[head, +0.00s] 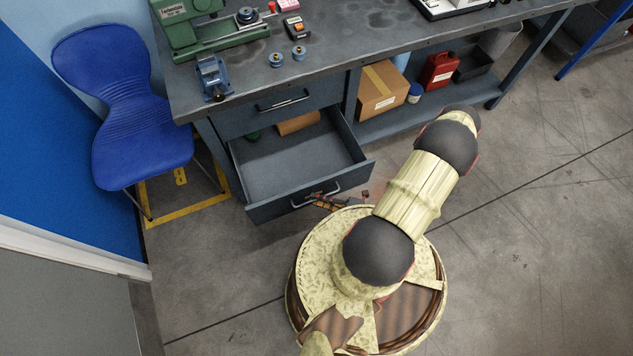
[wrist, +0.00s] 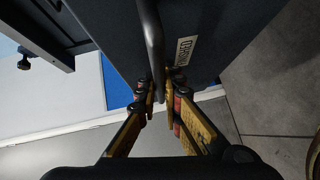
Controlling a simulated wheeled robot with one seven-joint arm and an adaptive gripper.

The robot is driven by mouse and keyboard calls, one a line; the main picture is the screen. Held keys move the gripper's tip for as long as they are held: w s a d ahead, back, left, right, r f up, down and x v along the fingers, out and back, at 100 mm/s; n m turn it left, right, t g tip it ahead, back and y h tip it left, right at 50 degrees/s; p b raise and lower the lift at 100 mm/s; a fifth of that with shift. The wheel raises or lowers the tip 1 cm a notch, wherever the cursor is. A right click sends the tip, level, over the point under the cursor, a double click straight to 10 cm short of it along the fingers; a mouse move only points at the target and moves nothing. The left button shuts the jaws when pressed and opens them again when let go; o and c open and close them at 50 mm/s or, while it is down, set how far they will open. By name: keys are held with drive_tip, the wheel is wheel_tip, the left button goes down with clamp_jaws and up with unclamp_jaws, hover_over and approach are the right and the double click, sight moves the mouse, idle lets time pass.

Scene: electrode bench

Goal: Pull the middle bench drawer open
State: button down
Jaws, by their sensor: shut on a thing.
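The open drawer (head: 300,165) is dark blue-grey and sits below a shut top drawer (head: 280,107) in the bench. It is pulled well out, with its inside showing. Its bar handle (head: 316,195) is on the front face, and the handle (wrist: 152,40) also shows in the wrist view beside a small label. My gripper (wrist: 160,95) is shut on the handle, with the bar between its fingertips. In the head view only a small part of my gripper shows by the handle. Any drawer below is hidden.
A brown roll (head: 299,123) lies at the back of the open drawer. A blue chair (head: 125,130) stands to the left. A cardboard box (head: 382,90) and a red can (head: 438,70) are on the lower shelf. The floor (head: 520,200) at right is clear.

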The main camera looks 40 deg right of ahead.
drive_tip(key=c, duration=1.9)
unclamp_jaws()
drive_tip(key=shift+v, duration=6)
